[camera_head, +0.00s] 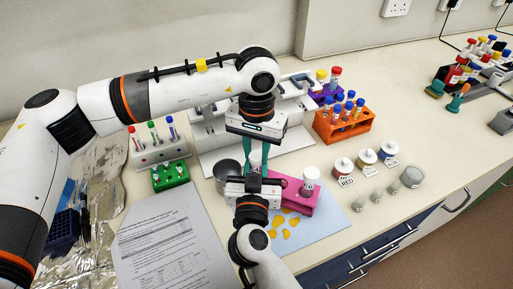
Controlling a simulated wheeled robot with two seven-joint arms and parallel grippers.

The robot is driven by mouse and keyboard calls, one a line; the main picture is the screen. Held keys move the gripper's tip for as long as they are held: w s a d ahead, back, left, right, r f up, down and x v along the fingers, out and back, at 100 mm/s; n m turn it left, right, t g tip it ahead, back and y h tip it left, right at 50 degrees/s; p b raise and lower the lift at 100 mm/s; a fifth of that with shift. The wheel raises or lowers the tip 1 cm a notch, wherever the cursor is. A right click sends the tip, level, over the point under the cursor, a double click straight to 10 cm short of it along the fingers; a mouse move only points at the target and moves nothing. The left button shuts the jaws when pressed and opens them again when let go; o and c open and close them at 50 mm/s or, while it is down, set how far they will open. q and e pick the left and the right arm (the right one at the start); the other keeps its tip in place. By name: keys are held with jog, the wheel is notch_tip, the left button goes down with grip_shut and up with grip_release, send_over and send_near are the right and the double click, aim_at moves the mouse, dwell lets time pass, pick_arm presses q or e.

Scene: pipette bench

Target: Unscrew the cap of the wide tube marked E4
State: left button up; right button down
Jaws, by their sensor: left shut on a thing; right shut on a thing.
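A wide tube with a white cap (255,157) stands upright between my two grippers, above the left end of the pink rack (297,200). My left gripper (257,160) comes down from above, its teal fingers shut on the cap. My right gripper (254,174) comes from the front and is shut on the tube lower down; its body hides most of the tube. Any E4 mark is too small to read. A second white-capped wide tube (310,181) stands in the right part of the pink rack.
A grey metal cup (226,174) stands close left of the grippers. Behind are a white stand (211,133) and an orange rack (343,130) of capped tubes. Small jars (343,168) stand right. A printed sheet (168,240) lies front left; a light-blue mat (312,228) lies in front.

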pick_arm(q)
jog(key=n, duration=0.6)
jog(key=shift+n, duration=0.4)
jog(key=n, duration=0.5)
jog(key=shift+n, duration=0.4)
jog(key=n, duration=0.5)
jog(key=shift+n, duration=0.4)
jog(key=n, duration=0.5)
jog(key=shift+n, duration=0.4)
jog(key=n, duration=0.5)
jog(key=shift+n, duration=0.4)
jog(key=n, duration=0.4)
jog(key=shift+r, duration=0.1)
jog(key=n, duration=0.3)
jog(key=shift+n, duration=0.4)
jog(key=n, duration=0.5)
